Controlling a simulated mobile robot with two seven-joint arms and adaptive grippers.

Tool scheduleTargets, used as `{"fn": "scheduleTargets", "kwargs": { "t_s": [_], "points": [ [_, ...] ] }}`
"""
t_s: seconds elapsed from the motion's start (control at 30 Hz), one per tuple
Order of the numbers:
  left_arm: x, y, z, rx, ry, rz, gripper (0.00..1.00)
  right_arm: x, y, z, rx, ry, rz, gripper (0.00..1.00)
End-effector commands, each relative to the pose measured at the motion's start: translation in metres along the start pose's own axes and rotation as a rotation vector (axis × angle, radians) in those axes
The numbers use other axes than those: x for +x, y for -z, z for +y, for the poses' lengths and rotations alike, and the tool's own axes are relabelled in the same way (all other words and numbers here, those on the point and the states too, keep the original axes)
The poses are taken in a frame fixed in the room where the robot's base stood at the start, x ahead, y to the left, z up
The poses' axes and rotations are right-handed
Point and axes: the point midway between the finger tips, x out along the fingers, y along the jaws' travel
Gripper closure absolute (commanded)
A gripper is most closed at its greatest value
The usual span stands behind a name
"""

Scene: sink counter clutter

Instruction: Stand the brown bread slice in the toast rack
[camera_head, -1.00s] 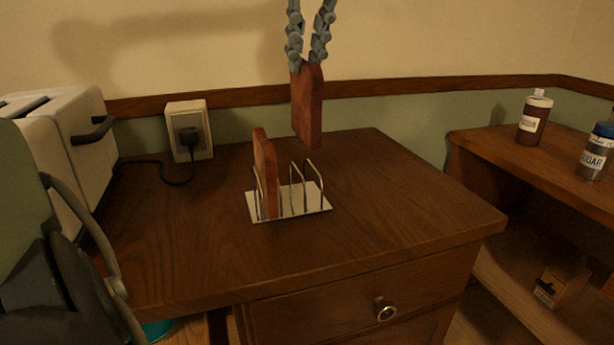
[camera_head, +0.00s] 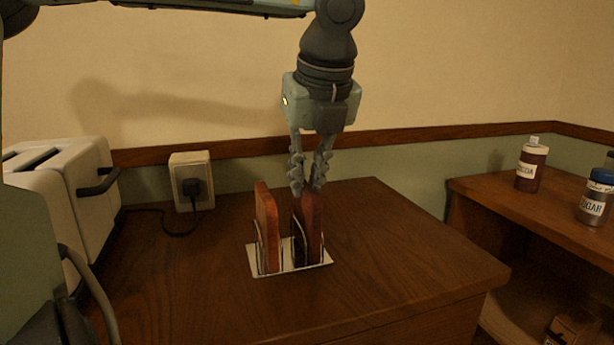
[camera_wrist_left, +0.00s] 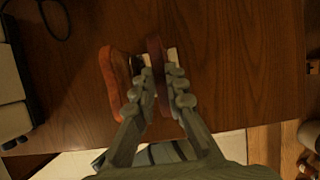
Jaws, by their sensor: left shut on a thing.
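The brown bread slice (camera_head: 314,228) is upright in my left gripper (camera_head: 309,190), which is shut on its top edge. Its lower part is down among the wires at the right side of the toast rack (camera_head: 326,259). Whether it touches the rack's base is hard to tell. Another reddish-brown slice (camera_head: 267,228) stands upright in the rack's left side, apart from the held one. In the left wrist view, the fingers (camera_wrist_left: 161,82) straddle the held slice (camera_wrist_left: 156,62), with the other slice (camera_wrist_left: 111,80) to the left. My right gripper is not in view.
A white toaster (camera_head: 65,200) stands at the left, near a wall socket (camera_head: 190,180) with a plug and cord. The wooden counter (camera_head: 410,250) is clear right of the rack. A cocoa jar (camera_head: 531,168) and sugar jar (camera_head: 594,200) stand on a separate shelf at the right.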

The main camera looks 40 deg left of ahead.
Motion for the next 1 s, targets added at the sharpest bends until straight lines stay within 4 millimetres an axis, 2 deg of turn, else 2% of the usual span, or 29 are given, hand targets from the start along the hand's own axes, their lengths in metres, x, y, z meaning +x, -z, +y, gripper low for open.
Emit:
{"fn": "scheduleTargets", "kwargs": {
  "t_s": [0.2,0.23,0.37,0.77,0.83,1.0],
  "points": [
    [0.002,0.001,0.0,0.0,0.0,0.0,1.0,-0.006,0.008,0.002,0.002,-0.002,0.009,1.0],
    [0.001,0.0,0.0,0.0,0.0,0.0,0.84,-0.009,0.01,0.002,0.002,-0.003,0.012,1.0],
    [0.001,0.0,0.0,0.0,0.0,0.0,0.68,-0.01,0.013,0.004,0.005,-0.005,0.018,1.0],
    [-0.002,-0.001,0.0,0.0,0.0,0.0,0.67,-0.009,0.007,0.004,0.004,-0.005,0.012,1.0],
    [-0.009,-0.001,-0.001,-0.001,0.002,-0.004,0.67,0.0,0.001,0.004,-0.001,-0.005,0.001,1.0],
    [-0.045,-0.001,-0.001,-0.003,0.003,-0.006,0.67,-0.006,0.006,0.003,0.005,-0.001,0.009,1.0]
  ]
}}
